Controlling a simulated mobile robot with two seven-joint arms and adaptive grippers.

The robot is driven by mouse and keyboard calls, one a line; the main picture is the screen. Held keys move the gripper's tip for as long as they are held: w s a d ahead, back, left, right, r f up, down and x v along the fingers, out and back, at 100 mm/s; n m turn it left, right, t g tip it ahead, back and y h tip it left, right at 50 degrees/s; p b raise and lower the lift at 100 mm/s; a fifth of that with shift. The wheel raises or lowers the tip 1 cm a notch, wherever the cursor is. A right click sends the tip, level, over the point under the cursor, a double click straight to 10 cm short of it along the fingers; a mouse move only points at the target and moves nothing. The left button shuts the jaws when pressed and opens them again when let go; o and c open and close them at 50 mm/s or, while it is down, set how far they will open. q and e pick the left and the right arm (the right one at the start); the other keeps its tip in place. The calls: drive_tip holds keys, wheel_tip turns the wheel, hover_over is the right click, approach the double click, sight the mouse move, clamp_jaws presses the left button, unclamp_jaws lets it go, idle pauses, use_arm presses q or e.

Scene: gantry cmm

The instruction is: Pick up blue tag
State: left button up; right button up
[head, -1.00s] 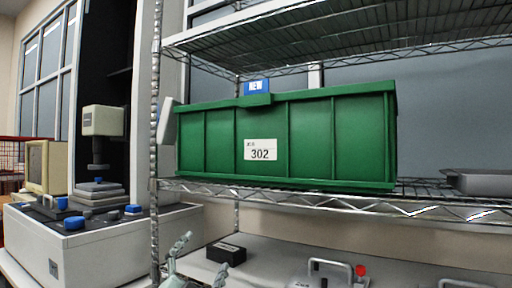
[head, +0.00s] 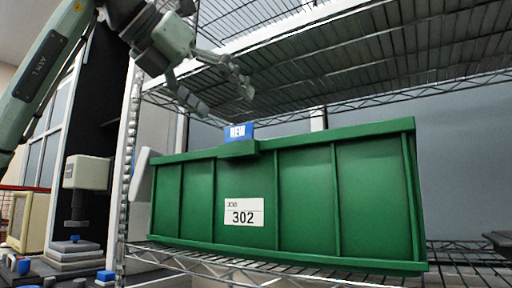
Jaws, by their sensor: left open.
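The blue tag (head: 238,132), marked NEW in white, stands upright at the top front rim of the green bin (head: 305,200). The bin sits on a wire shelf and carries a white label (head: 244,212) reading 302. My left gripper (head: 222,100) comes in from the upper left, above the bin's left part. Its fingers are spread, with nothing between them. The fingertips are a little above the tag in the picture and apart from it. My right gripper is not in view.
An upper wire shelf (head: 340,50) hangs close over the bin and near my left gripper. A chrome shelf post (head: 127,170) stands left of the bin. A measuring machine (head: 88,172) is at the left. A grey tray (head: 497,241) lies on the shelf at right.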

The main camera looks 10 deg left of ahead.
sight(238, 128)
use_arm(q)
drive_tip(key=shift+n+y, duration=0.4)
drive_tip(key=shift+y, duration=0.3)
drive_tip(key=w, duration=0.2)
drive_tip(key=w+f, duration=0.2)
drive_tip(key=w, duration=0.1)
drive_tip(key=shift+w, duration=0.55)
drive_tip(key=shift+t, duration=0.3)
drive_tip(key=c, duration=0.7)
drive_tip(key=shift+c, duration=1.1)
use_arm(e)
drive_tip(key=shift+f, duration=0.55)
